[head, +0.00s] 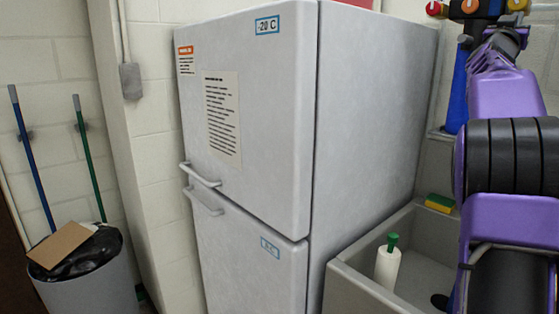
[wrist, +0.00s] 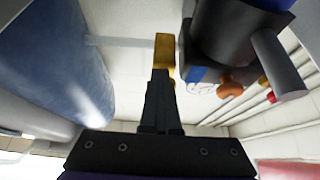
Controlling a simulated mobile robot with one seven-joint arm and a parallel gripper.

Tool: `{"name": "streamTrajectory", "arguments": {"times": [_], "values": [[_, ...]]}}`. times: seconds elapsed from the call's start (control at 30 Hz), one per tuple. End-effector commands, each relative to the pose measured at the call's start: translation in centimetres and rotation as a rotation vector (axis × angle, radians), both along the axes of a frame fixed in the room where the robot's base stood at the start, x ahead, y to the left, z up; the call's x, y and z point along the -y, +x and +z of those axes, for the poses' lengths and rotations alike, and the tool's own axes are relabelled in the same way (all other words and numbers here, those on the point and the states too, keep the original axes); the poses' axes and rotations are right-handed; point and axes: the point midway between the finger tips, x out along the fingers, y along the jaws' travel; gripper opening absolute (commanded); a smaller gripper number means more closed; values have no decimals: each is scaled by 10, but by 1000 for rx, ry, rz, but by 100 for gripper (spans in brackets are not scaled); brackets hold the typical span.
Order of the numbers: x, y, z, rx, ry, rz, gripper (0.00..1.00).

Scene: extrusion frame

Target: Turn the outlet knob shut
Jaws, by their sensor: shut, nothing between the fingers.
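I cannot tell which is the outlet knob. The wrist view shows an orange knob (wrist: 230,88) and a red knob (wrist: 270,98), both right of my gripper (wrist: 165,78). My gripper's dark fingers are shut together and empty. A yellow piece shows at their tips; I cannot tell whether it belongs to them.
A grey sink (head: 345,283) holds a white bottle (head: 387,267) with a green top. A sponge (head: 439,203) lies at its back edge. A tall fridge (head: 255,130) stands left of it. A bin (head: 90,285) stands at the far left.

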Motion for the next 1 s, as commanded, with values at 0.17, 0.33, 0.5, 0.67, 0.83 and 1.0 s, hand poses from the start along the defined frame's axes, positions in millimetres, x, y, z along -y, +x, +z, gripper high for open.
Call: {"name": "streamTrajectory", "arguments": {"times": [0.17,0.33,0.5,0.67,0.83,1.0], "values": [[-5,4,2,2,-4,2,0],[-7,7,2,2,-4,0,0],[-8,7,1,3,-3,0,0],[-8,8,-5,1,-2,1,0],[-12,5,-7,4,-2,2,0],[-27,-8,-9,5,-1,3,0]]}}
